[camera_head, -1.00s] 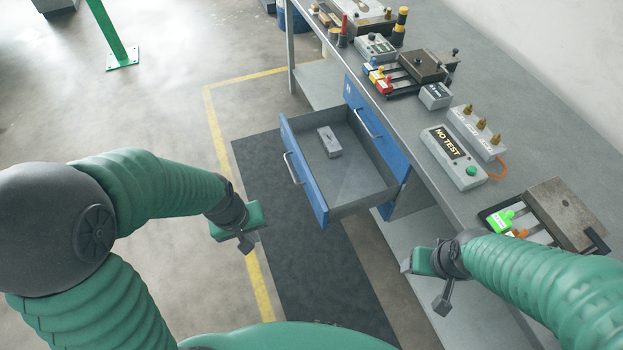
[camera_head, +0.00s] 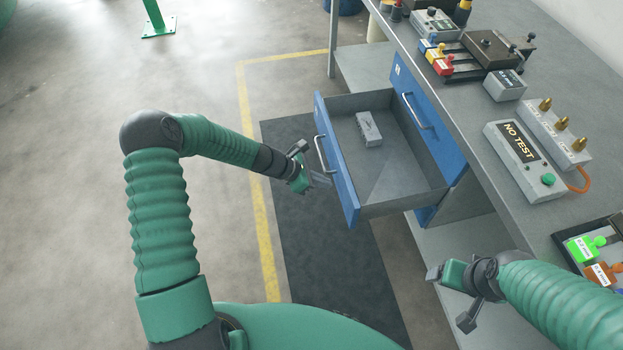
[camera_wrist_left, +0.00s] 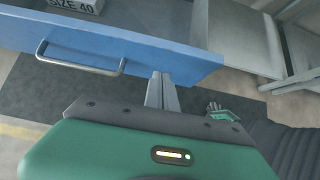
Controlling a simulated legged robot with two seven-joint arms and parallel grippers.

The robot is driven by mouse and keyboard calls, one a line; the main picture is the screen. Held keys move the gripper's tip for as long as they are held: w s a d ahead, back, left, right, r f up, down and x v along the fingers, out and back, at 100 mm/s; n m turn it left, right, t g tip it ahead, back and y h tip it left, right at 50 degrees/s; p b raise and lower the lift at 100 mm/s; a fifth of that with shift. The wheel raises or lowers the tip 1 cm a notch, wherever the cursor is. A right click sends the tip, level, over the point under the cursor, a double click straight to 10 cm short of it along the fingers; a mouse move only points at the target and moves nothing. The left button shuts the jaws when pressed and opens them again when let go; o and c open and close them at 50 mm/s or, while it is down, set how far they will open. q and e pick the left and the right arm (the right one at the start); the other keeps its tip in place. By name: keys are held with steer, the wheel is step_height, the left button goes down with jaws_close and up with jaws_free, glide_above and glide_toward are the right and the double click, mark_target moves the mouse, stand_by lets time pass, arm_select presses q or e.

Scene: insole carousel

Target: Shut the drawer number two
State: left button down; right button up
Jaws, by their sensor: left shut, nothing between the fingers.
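The open drawer has a blue front (camera_head: 337,160) with a metal handle (camera_head: 322,158) and stands pulled out from the bench. A grey block (camera_head: 369,128) lies inside it. In the left wrist view the drawer front (camera_wrist_left: 150,48) fills the upper part, and the block (camera_wrist_left: 75,5) reads "SIZE 40". My left gripper (camera_head: 322,180) is shut and empty, with its fingertips close to the drawer front, beside the handle; I cannot tell if they touch. In the left wrist view its fingers (camera_wrist_left: 162,92) point at the front. My right gripper (camera_head: 440,274) is near the bench's lower shelf; its fingers are unclear.
Another blue drawer front (camera_head: 425,115), with a handle, is shut in the bench. On the grey bench top (camera_head: 470,120) stand a "NO TEST" box (camera_head: 525,160) and several fixtures. A dark mat (camera_head: 300,235) covers the floor in front.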

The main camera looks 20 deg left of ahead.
mark_target(344, 183)
arm_select(q)
steer(key=shift+w+d+r, duration=0.1)
steer(key=shift+w+d, duration=0.3)
steer(key=shift+d, duration=0.15)
steer(key=shift+w+d+r, duration=0.1)
steer(key=shift+w+d, duration=0.25)
steer(key=shift+d, duration=0.2)
steer(key=shift+w+d, duration=0.25)
steer(key=shift+d, duration=0.25)
arm_select(e)
steer(key=shift+s+d+f, duration=0.1)
steer(key=shift+d+f, duration=0.05)
